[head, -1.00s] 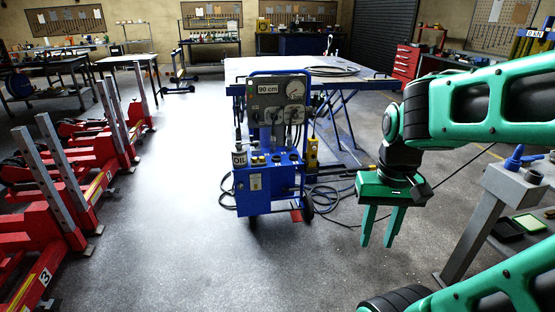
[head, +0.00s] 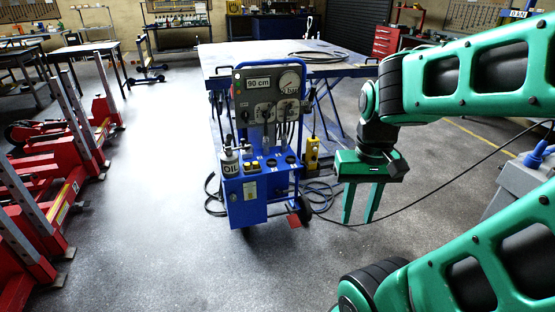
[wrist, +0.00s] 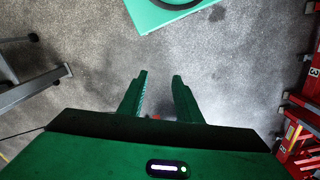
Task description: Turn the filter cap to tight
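A blue wheeled trolley (head: 262,190) stands upright in the middle of the head view. It carries a grey panel (head: 268,97) with a round gauge (head: 289,82) and a "90 cm" label. An OIL bottle (head: 229,162) and several small dark and yellow fittings (head: 250,168) sit on its top. I cannot tell which fitting, if any, is the filter cap. My gripper (head: 358,218) hangs fingers down, right of the trolley and apart from it. Its fingers are spread and empty; they also show in the wrist view (wrist: 160,78), over bare floor.
Red lifting columns (head: 85,135) line the left side. A blue lift table (head: 225,58) stands behind the trolley. A yellow pendant (head: 312,153) hangs at the trolley's right, with hoses on the floor. A grey stand (head: 520,185) is at right. Floor before the trolley is clear.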

